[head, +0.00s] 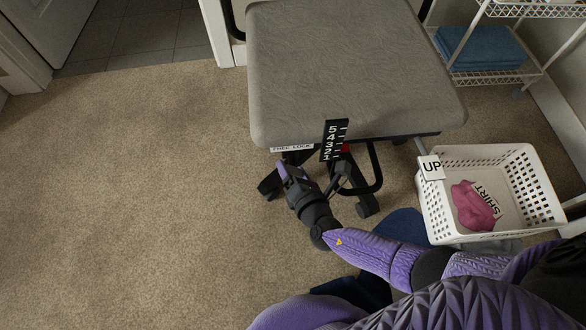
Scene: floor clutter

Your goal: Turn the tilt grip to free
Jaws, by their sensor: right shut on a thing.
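A grey padded chair seat (350,65) stands ahead. Below its front edge is a white label reading FREE LOCK (292,148), with FREE on the left and LOCK on the right. My right gripper (285,170) is just below this label, under the seat's front left corner. It is shut on the tilt grip there, which is mostly hidden by the gripper and the seat edge, so its exact setting cannot be read. My left gripper is not in view.
A black scale (334,140) numbered 5 to 1 hangs at the seat front, with a red mark beside it. An UP tag (431,168) is to the right, by a white basket (440,215) holding a pink shirt (474,206). Carpet at left is clear.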

